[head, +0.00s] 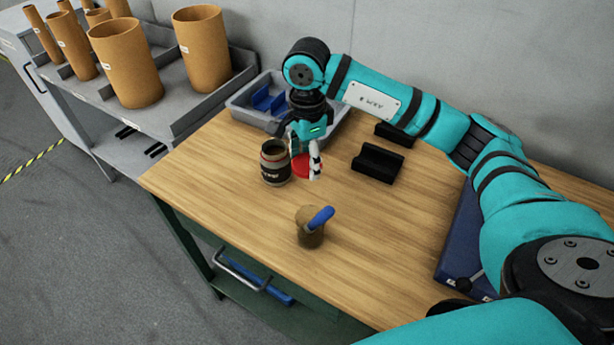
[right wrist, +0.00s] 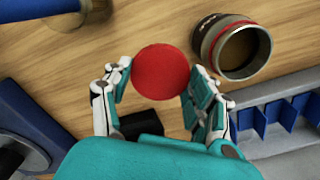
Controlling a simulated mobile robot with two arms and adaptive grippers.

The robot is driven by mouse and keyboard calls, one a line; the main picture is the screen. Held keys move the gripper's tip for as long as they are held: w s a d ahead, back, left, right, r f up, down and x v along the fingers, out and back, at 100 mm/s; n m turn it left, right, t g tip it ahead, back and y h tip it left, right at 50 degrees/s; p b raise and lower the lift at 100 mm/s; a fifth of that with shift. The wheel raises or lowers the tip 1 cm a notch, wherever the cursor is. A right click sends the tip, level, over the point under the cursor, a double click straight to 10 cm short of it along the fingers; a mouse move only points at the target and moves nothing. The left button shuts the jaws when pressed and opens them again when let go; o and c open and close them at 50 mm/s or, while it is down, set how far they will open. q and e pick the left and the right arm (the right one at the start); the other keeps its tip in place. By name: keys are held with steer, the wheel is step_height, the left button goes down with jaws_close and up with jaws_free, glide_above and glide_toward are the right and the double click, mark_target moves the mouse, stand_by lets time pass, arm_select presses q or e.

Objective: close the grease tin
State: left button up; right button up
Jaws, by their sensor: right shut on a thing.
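The grease tin (head: 275,167) is a dark, open can with a label band and brown contents, standing upright on the wooden table. It also shows in the right wrist view (right wrist: 237,50), with its mouth uncovered. A round red lid (right wrist: 161,72) is between the fingers of my right gripper (right wrist: 159,74); it also shows in the head view (head: 303,166). My right gripper (head: 304,163) is shut on the lid, just right of the tin in the head view. Whether the lid touches the table I cannot tell. My left gripper is not in view.
A cup with a blue-handled tool (head: 310,232) stands nearer the front edge. A grey bin with blue dividers (head: 240,108) is behind the tin. Black holders (head: 377,163) and a blue case (head: 458,242) are to the right. Cardboard tubes (head: 126,65) stand on the left-hand rack.

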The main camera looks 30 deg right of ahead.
mark_target(307, 163)
step_height(307, 163, up, 10)
steer(key=shift+f, duration=0.2)
stand_by(0.3)
